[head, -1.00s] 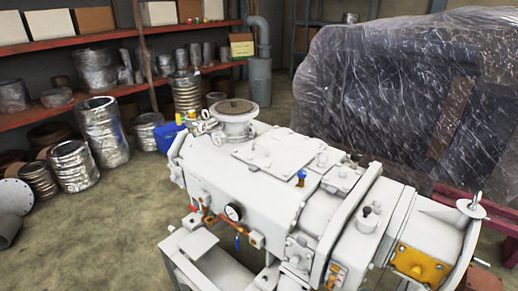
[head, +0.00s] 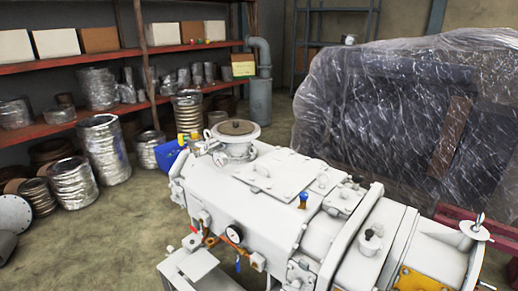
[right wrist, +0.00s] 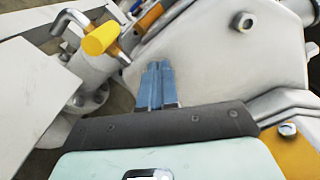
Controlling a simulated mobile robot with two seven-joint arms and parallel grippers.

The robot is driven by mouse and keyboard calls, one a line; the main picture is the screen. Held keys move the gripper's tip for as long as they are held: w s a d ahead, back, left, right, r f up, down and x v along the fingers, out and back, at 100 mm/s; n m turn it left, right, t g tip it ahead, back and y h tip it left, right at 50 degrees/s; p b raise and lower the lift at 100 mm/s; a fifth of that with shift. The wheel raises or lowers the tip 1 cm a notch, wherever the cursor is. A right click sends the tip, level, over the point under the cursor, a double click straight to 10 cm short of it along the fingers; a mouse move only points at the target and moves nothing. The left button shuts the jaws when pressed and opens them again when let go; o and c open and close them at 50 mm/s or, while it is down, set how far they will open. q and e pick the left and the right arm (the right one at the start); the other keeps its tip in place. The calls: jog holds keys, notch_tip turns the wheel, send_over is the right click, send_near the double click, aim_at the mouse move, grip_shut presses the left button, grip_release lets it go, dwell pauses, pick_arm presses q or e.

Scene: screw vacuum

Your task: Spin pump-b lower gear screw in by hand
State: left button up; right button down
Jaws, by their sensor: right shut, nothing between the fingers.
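The large white pump (head: 270,185) fills the lower middle and right of the head view, with an orange plate (head: 422,281) at its right end. My right gripper (right wrist: 157,68) is in the right wrist view. Its two blue fingers are closed together with nothing between them, in front of a pale grey housing (right wrist: 200,60). A bolt head (right wrist: 244,22) is on the housing to the upper right of the fingers, apart from them. Another bolt (right wrist: 287,129) sits on an orange part at the right. I cannot tell which is the lower gear screw. My left gripper is not in view.
A yellow-handled valve (right wrist: 101,38) on a white pipe stands left of the fingers. In the head view, red shelves (head: 75,65) hold boxes and metal parts. A plastic-wrapped machine (head: 400,105) stands behind the pump. The floor (head: 115,230) at left is partly clear.

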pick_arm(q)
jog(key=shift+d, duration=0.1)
pick_arm(e)
jog(key=shift+v, duration=2.35)
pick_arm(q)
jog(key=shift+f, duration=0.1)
pick_arm(e)
jog(key=shift+f, duration=0.15)
